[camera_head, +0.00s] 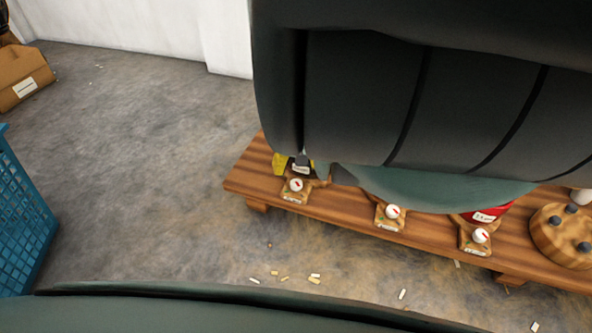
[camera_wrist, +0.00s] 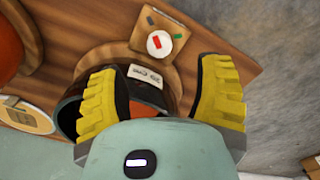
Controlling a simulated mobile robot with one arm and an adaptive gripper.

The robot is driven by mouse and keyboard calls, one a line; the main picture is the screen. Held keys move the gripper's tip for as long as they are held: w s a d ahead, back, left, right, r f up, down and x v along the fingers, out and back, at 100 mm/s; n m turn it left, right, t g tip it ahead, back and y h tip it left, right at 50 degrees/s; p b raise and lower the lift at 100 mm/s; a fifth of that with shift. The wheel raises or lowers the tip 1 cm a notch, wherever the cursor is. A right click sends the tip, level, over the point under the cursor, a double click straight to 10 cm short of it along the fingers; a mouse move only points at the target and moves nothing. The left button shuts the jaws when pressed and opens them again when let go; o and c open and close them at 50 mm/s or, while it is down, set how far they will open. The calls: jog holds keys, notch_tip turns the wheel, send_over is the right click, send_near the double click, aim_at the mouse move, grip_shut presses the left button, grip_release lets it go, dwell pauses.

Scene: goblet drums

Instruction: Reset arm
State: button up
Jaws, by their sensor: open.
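My gripper (camera_wrist: 158,78) is open in the wrist view, its two yellow ribbed fingers spread left and right. Between them lies a dark round drum-like piece (camera_wrist: 70,117) with an orange inside and a white label. I cannot tell whether the fingers touch it. Just beyond it is a wooden block with a white knob (camera_wrist: 160,43) marked red. In the head view my dark arm covers the upper right, and a yellow part of my gripper (camera_head: 280,163) shows at the bench's left end, by a knobbed block (camera_head: 296,187).
The wooden bench (camera_head: 245,178) runs to the right, with more knobbed blocks, a red piece (camera_head: 487,215) and a round wooden piece with dark pegs (camera_head: 562,243). A blue crate (camera_head: 22,220) and a cardboard box (camera_head: 22,75) stand left. Open floor lies between; small scraps litter the front.

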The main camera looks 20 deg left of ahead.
jog(key=shift+r, duration=0.3)
dwell(0.4)
